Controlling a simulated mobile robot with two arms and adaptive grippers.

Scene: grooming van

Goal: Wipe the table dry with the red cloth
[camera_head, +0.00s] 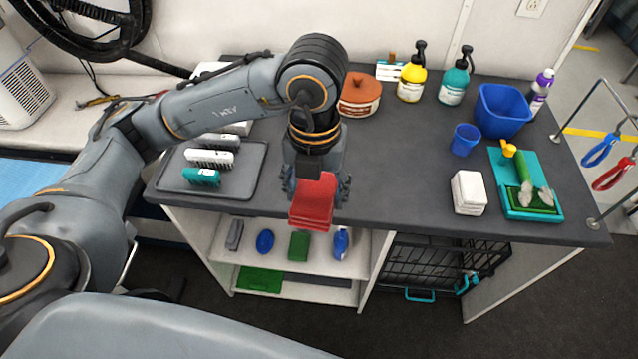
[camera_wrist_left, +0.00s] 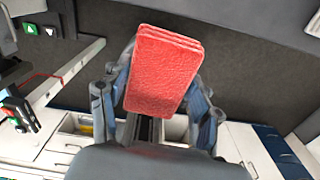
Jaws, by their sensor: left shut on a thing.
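The folded red cloth (camera_head: 314,201) is in my left gripper (camera_head: 315,186), which is shut on it. In the head view the cloth appears over the front edge of the dark grey table (camera_head: 388,178). The left wrist view shows the red cloth (camera_wrist_left: 163,72) as a thick folded stack between the two fingers of the left gripper (camera_wrist_left: 158,100). Whether the cloth touches the table cannot be told. The table's middle top looks bare, and I cannot make out any water on it. My right gripper does not show.
On the table stand a grey tray (camera_head: 253,178) with clippers, a brown pot (camera_head: 360,95), yellow (camera_head: 411,82) and teal (camera_head: 454,85) pump bottles, a blue bucket (camera_head: 501,112), a blue cup (camera_head: 465,139), a folded white cloth (camera_head: 468,192) and a teal tray (camera_head: 551,208). Shelves lie below.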

